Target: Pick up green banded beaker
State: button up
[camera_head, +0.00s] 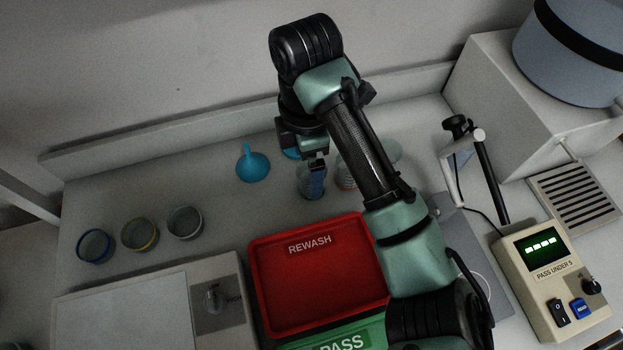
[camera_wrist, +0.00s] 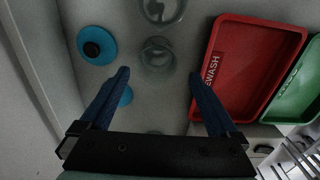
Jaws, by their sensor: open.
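A clear glass beaker (camera_wrist: 158,54) stands just ahead of the fingertips in the wrist view, roughly centred between them. A second clear glass vessel (camera_wrist: 163,10) is beyond it, cut by the top edge. In the head view, one beaker (camera_head: 303,181) is partly hidden by my gripper finger, and another with reddish markings (camera_head: 344,176) is to its right, partly behind my arm. I cannot make out a green band on any of them. My gripper (camera_wrist: 160,75) is open and empty, its blue fingers pointing down; it also shows in the head view (camera_head: 317,180).
A red REWASH tray (camera_head: 258,286) and green PASS tray (camera_head: 340,341) lie in front. A blue funnel (camera_head: 252,166) stands left of my gripper. Three banded dishes (camera_head: 139,234) stand farther left. A clamp stand (camera_head: 490,175) and control box (camera_head: 545,280) are at right.

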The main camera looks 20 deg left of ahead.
jog(key=f, duration=0.4)
jog(key=w+f, duration=0.1)
jog(key=f, duration=0.1)
jog(key=shift+d+f, duration=0.2)
jog(key=shift+d, duration=0.05)
jog(key=shift+c, duration=0.2)
jog(key=c, duration=1.4)
grip_shut()
jog(key=shift+r, duration=0.2)
